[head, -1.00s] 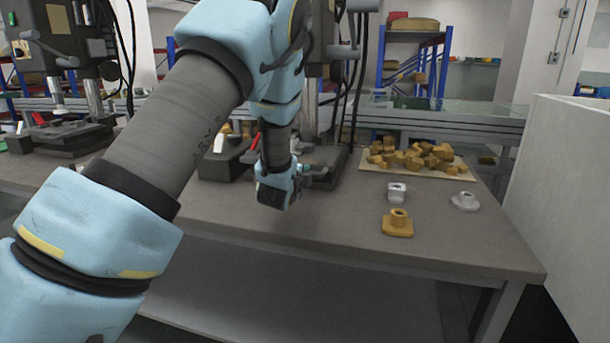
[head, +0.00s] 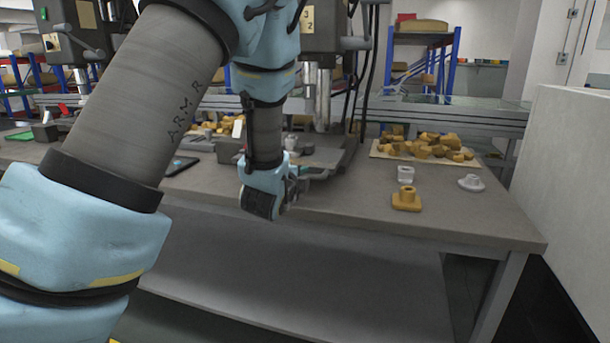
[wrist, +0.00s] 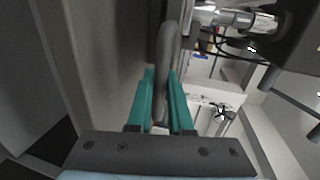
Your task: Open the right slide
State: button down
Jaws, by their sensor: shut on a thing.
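My gripper (head: 300,175) is low at the front of the bench, beside the base of the right drill press. In the wrist view its two teal fingers (wrist: 161,75) are shut on a grey curved bar (wrist: 171,42), which looks like a handle. The bar passes between the fingers and runs on past their tips. In the head view my arm and wrist hide part of the press base and the grip itself, so I cannot tell there what the bar joins onto.
A yellow block (head: 406,200), a white block (head: 404,174) and a white round part (head: 471,183) stand on the bench (head: 445,214) at right. Behind them is a board of several yellow pieces (head: 428,146). A pale wall (head: 570,170) bounds the right side.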

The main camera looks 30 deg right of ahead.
dwell(0.3)
jog(key=c, duration=0.8)
grip_release()
jog(key=shift+c, duration=0.2)
jog(key=b+v, duration=1.2)
jog(key=b, duration=0.2)
